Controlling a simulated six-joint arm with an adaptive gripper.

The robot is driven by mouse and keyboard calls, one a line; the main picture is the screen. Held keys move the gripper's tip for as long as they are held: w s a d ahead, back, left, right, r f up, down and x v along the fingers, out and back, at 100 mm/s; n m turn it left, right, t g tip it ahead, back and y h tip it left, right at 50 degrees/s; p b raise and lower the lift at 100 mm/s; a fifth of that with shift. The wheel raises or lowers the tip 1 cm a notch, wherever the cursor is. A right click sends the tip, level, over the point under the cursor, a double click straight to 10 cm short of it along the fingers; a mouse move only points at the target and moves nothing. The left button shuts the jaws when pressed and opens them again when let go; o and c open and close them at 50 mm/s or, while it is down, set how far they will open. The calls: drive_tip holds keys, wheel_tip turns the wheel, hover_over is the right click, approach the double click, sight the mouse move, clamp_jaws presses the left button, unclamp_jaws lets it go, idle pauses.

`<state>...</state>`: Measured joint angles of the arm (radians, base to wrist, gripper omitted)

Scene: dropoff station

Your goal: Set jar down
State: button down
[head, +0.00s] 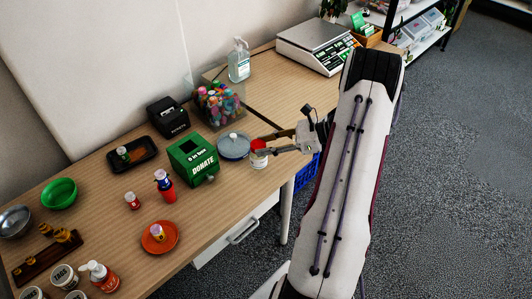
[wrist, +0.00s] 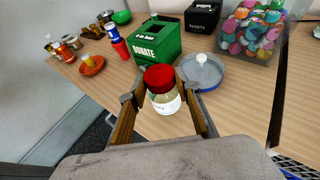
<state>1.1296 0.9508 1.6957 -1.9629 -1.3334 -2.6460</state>
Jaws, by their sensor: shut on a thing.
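The jar (wrist: 165,101) has a red lid and a pale label, and it stands roughly upright between my gripper's fingers in the wrist view. My gripper (wrist: 158,86) is shut on it, one finger on each side. In the head view the jar (head: 259,161) shows near the table's front edge, right of the blue-grey lidded pot (head: 234,147), partly covered by a finger. I cannot tell whether its base touches the wooden table (head: 205,223).
The green donate box (head: 193,160) stands left of the pot. A clear bin of colourful items (head: 219,105) stands behind. Bare wood lies in front of the donate box.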

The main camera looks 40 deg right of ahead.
drive_tip(key=shift+f, duration=1.9)
drive_tip(key=c, duration=1.5)
unclamp_jaws()
drive_tip(key=shift+f, duration=0.1)
drive_tip(key=shift+o, duration=0.2)
drive_tip(key=shift+s+r, duration=0.1)
drive_tip(key=shift+r, duration=0.1)
drive_tip(key=v, duration=1.2)
drive_tip(key=shift+f, duration=0.1)
